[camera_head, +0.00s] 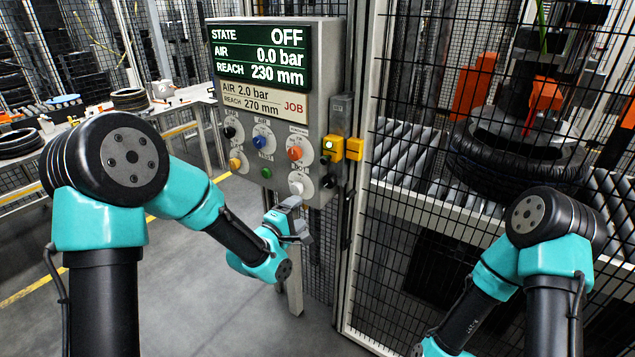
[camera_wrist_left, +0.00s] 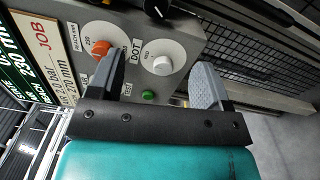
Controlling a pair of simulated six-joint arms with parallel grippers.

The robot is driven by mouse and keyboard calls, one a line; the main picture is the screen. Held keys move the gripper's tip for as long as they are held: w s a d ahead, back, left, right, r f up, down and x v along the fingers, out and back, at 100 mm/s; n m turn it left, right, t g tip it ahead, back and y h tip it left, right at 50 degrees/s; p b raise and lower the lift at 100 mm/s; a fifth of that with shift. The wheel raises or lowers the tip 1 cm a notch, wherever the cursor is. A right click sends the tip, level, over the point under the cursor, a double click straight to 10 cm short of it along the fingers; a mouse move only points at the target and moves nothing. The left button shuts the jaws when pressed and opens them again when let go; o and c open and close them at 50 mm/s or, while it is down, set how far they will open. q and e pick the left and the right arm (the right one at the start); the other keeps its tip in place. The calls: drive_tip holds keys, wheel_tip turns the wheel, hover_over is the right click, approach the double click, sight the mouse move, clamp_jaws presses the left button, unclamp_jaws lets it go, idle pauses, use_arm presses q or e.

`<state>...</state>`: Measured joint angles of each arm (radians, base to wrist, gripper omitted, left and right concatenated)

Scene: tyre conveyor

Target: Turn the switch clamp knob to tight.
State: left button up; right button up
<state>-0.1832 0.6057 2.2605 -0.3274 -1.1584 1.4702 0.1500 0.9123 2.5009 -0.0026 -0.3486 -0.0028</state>
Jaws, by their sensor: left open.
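The control panel (camera_head: 318,100) carries several coloured knobs; I cannot read which one is labelled clamp. A black knob (camera_head: 229,132), a blue knob (camera_head: 259,141) and an orange knob (camera_head: 295,153) form the upper row. A yellow knob (camera_head: 235,163), green button (camera_head: 266,172) and white knob (camera_head: 297,187) sit below. My left gripper (camera_head: 297,221) is open and empty, just below the white knob. In the left wrist view the white knob (camera_wrist_left: 162,64) shows between the open fingers, beyond their tips. The orange knob (camera_wrist_left: 103,48) is partly behind one finger. My right gripper is out of view.
The panel display (camera_head: 262,54) reads state OFF, air 0.0 bar, reach 230 mm. A job card (camera_head: 264,99) reads air 2.0 bar, reach 270 mm. A mesh fence (camera_head: 420,200) with a tyre (camera_head: 520,165) behind it stands right. A bench (camera_head: 180,103) stands left.

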sight(328, 184)
use_arm(q)
drive_tip(key=shift+r, duration=0.3)
drive_tip(key=shift+w+d, duration=0.1)
drive_tip(key=x, duration=1.7)
drive_tip(key=shift+w+d, duration=0.1)
drive_tip(key=shift+c, duration=0.5)
drive_tip(key=c, duration=0.8)
drive_tip(key=shift+c, duration=0.2)
